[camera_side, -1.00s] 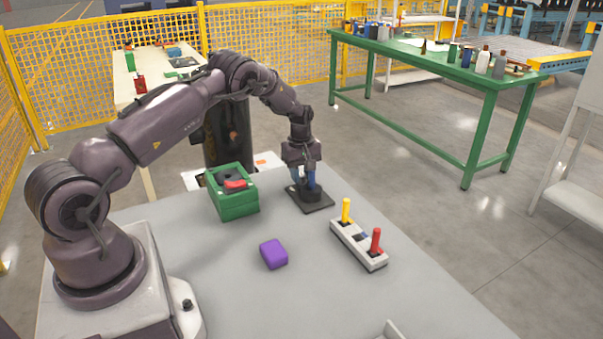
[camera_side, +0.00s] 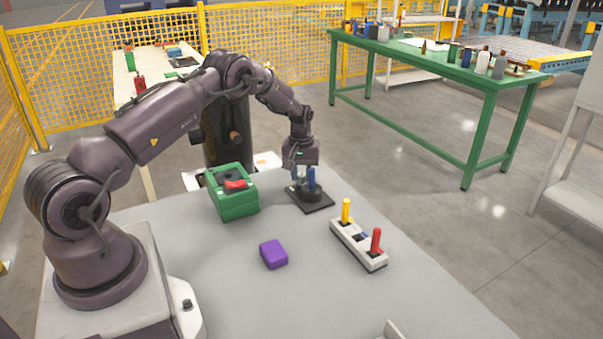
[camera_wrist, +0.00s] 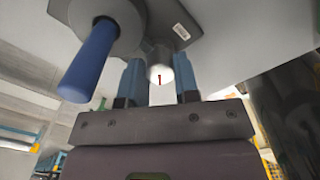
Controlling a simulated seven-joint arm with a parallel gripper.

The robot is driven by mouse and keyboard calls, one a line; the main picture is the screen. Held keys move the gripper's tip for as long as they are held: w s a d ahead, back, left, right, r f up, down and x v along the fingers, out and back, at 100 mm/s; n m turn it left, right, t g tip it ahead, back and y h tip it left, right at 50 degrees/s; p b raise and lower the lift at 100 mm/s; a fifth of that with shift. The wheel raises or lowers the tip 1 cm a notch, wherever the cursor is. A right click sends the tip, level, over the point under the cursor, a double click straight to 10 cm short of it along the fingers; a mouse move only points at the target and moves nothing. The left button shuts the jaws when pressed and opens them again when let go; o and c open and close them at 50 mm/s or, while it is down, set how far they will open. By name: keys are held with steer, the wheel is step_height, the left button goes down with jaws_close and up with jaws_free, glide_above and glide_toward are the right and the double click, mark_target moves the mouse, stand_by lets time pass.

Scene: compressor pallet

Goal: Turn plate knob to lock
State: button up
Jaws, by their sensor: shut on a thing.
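The dark base plate (camera_side: 322,207) lies flat near the table's far edge in the side view. The dark round plate knob (camera_side: 311,194) sits on it, with a blue upright handle (camera_side: 312,178). My gripper (camera_side: 298,181) points down over the plate, its pale blue fingers at the knob. In the wrist view, the fingers stand on both sides of a grey rounded part of the knob (camera_wrist: 159,67) with a red mark, and are shut on it. The blue handle (camera_wrist: 88,62) sticks out left of the fingers, outside them. The fingertip contact is partly hidden.
A green box with a red switch (camera_side: 237,197) stands left of the plate. A grey block with a yellow and a red lever (camera_side: 357,246) lies to its right front. A purple block (camera_side: 273,254) lies nearer. The grey table front is mostly clear.

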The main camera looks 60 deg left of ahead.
mark_target(301, 174)
stand_by(0.3)
steer(key=o, duration=0.9)
steer(key=shift+o, duration=0.2)
steer(key=shift+r, duration=0.1)
step_height(301, 174, up, 13)
steer(key=shift+s+a, duration=0.1)
